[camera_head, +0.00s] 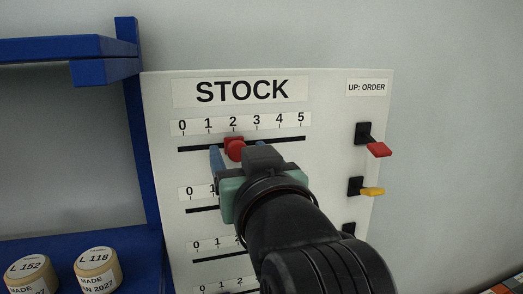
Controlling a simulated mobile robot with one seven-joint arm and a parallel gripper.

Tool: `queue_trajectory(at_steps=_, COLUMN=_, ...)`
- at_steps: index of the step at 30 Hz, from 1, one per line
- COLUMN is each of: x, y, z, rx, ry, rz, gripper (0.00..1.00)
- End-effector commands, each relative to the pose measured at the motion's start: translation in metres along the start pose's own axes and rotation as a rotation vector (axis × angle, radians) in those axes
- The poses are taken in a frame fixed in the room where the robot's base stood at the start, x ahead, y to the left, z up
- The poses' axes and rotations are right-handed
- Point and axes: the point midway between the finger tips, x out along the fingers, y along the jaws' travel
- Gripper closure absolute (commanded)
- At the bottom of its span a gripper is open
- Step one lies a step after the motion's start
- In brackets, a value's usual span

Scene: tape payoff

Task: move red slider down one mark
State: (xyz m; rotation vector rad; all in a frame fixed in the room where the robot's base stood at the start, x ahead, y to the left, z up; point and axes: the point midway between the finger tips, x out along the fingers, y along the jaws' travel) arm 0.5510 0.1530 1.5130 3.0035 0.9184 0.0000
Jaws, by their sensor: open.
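The red slider (235,148) sits on the top horizontal slot of the white STOCK board (350,110), below the mark 2 of a scale that runs 0 to 5. My gripper (234,160) is open in front of the board, just below and around the slider. I cannot tell whether the fingers touch the knob. My wrist and arm cover the middle of the lower rows.
Right of the scales, a red lever (379,149) and a yellow lever (372,191) stick out under an "UP: ORDER" label (366,87). Blue shelving (132,110) stands at the left, with two labelled round containers (97,268) on its lower shelf. Lower scales are partly hidden.

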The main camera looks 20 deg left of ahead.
Motion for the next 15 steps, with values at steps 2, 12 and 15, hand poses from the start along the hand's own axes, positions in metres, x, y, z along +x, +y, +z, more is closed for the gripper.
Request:
queue_trajectory(at_steps=2, x=-0.0001, y=-0.0001, z=0.0002, rx=0.000, ry=0.000, rz=0.000, gripper=0.34)
queue_trajectory(at_steps=12, x=-0.0004, y=-0.0001, z=0.0000, rx=0.001, ry=0.000, rz=-0.001, gripper=0.88)
queue_trajectory(at_steps=15, x=-0.0004, y=-0.0001, z=-0.0001, rx=0.001, ry=0.000, rz=-0.001, gripper=1.00)
